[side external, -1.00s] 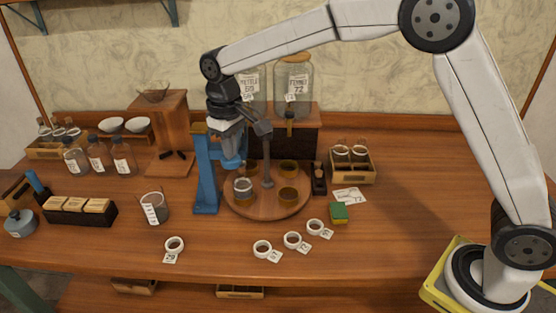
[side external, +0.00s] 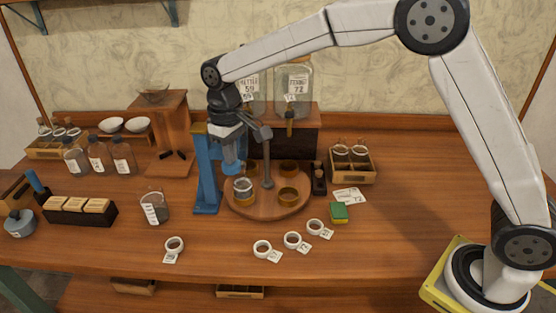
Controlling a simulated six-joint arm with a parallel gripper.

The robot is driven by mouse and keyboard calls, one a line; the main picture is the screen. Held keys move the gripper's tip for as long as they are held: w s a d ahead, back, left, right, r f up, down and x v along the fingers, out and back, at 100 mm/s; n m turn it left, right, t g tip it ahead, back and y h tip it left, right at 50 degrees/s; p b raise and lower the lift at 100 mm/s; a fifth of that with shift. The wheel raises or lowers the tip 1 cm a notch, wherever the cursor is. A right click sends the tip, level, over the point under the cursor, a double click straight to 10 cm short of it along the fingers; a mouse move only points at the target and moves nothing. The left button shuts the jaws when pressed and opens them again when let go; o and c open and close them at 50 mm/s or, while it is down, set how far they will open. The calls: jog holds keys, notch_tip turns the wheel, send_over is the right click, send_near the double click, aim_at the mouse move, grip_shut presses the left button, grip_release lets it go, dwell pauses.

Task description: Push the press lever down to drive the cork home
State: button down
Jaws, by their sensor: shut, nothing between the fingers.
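The blue press (side external: 204,178) stands upright on the bench at the left edge of a round wooden turntable (side external: 265,210). My gripper (side external: 227,145) is shut and empty, pointing down at the top of the press, against or just above its blue head (side external: 231,163). My wrist and gripper cover most of the lever, so contact is hard to tell. A glass jar (side external: 243,187) sits in a holder on the turntable, just below and right of the blue head. I cannot make out the cork.
A dark post (side external: 267,165) with an arm rises from the turntable close right of my gripper. A beaker (side external: 154,207) stands to the left. Several white rings with tags (side external: 292,240) lie in front.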

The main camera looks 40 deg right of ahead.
dwell(0.6)
notch_tip(320, 180, up, 10)
dwell(0.9)
jog(key=shift+f, duration=0.1)
jog(key=s+d+f+m+t, duration=0.1)
jog(key=s+d+f, duration=0.6)
jog(key=s, duration=0.4)
jog(key=s+d+f+m+t, duration=0.1)
jog(key=s+d+f+m, duration=0.1)
jog(key=s+d+f, duration=0.5)
jog(key=s+f, duration=0.2)
jog(key=s, duration=0.2)
jog(key=shift+d+f+t, duration=0.25)
jog(key=shift+f+t, duration=0.05)
jog(key=shift+f, duration=0.05)
